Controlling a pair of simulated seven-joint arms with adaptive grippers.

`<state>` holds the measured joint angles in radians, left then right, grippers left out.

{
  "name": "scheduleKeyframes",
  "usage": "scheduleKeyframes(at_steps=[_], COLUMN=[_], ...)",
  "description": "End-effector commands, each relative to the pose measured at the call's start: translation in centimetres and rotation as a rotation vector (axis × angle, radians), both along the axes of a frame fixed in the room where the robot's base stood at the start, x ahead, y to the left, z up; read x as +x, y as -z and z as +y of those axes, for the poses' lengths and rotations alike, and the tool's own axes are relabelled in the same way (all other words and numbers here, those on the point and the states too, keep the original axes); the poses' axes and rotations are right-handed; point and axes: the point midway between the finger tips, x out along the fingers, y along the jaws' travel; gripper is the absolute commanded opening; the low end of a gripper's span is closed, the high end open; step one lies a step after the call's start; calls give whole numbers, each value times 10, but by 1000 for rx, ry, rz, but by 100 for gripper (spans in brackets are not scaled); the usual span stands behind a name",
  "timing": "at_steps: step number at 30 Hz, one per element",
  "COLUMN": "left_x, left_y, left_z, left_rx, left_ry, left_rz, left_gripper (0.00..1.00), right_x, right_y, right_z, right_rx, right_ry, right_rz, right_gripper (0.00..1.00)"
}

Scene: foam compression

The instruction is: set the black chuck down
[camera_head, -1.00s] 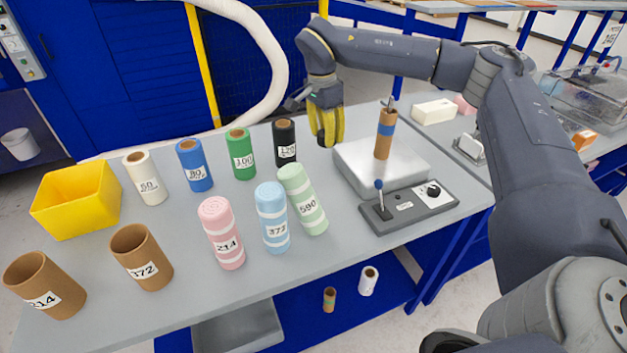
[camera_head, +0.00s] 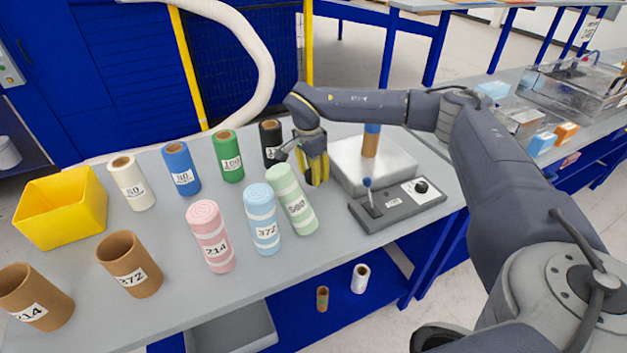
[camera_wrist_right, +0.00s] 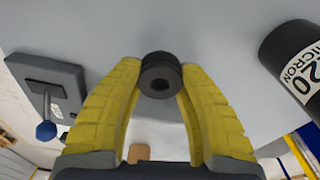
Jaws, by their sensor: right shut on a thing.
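The black chuck (camera_wrist_right: 160,76) is a short dark cylinder with a round hole in its near end. In the right wrist view it sits between the yellow fingertips of my right gripper (camera_wrist_right: 161,82), which is shut on it. In the head view my right gripper (camera_head: 315,178) points down, low over the grey table (camera_head: 200,290), between the black 120 roll (camera_head: 270,140) and the pale metal block (camera_head: 350,178). The fingers mostly hide the chuck there. I cannot tell whether the chuck touches the table. My left gripper is not in view.
The black roll also shows at right in the wrist view (camera_wrist_right: 295,60). A green-white 590 foam cylinder (camera_head: 291,200) stands close in front of my gripper. A control box with a lever (camera_head: 398,205) lies to the right. A brown tube with a blue band (camera_head: 371,142) stands on the block.

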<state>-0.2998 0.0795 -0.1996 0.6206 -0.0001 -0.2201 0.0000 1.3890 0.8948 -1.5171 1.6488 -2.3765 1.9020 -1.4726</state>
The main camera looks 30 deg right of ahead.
Motion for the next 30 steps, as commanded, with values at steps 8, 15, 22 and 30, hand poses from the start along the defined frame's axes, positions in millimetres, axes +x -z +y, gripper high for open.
scheduleKeyframes(at_steps=[8,15,22,30], left_x=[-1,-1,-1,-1], left_y=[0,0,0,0], left_z=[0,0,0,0], left_rx=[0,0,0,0], left_ry=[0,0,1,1], left_rz=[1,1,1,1], left_gripper=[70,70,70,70], right_x=[0,0,0,0], right_y=[28,28,31,31], right_z=[0,0,0,0], right_rx=[0,0,0,0], right_ry=[0,0,-1,-1], right_rz=[1,0,0,0], right_gripper=[7,7,47,59])
